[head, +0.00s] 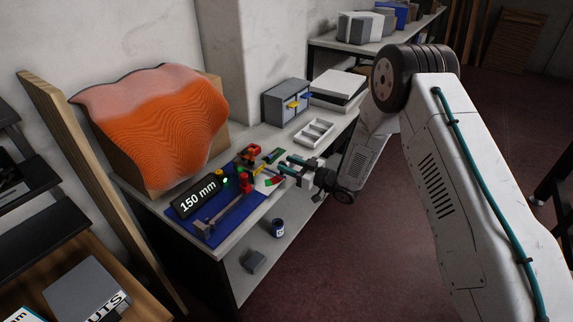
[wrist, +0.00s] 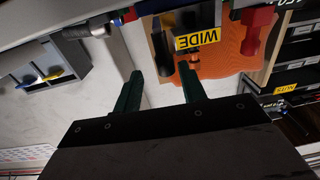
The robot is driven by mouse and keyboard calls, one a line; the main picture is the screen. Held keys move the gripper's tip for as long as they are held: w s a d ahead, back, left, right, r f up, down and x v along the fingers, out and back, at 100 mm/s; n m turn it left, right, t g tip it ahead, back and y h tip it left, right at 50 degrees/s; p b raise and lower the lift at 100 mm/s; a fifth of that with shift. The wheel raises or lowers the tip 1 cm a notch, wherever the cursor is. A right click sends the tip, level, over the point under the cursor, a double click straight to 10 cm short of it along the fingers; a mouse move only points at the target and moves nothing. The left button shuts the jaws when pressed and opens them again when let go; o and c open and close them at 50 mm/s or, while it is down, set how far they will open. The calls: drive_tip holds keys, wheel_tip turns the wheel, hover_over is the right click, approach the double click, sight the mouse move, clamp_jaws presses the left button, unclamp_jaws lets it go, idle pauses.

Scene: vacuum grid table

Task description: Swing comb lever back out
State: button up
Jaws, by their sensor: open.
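A blue fixture plate (head: 208,222) lies on the bench, with a black "150 mm" sign (head: 198,197) and small red, green, yellow and grey parts. A grey bar (head: 232,212) runs along it to a red piece (head: 246,185). I cannot tell which small part is the comb lever. My gripper (head: 283,166) is open beside the fixture's right end, with nothing visible between its fingers. In the wrist view my gripper (wrist: 160,76) also shows open. A yellow "WIDE" label (wrist: 196,39) and a red part (wrist: 257,24) appear beyond the fingers.
An orange ribbed sheet (head: 160,125) stands behind the fixture. A white compartment tray (head: 314,133) and a grey drawer cabinet (head: 286,102) are farther back. A dark blue cup (head: 278,228) and grey block (head: 253,262) sit on the lower shelf. Bare bench shows between fixture and tray.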

drive_tip(key=v, duration=0.7)
drive_tip(key=shift+d, duration=0.2)
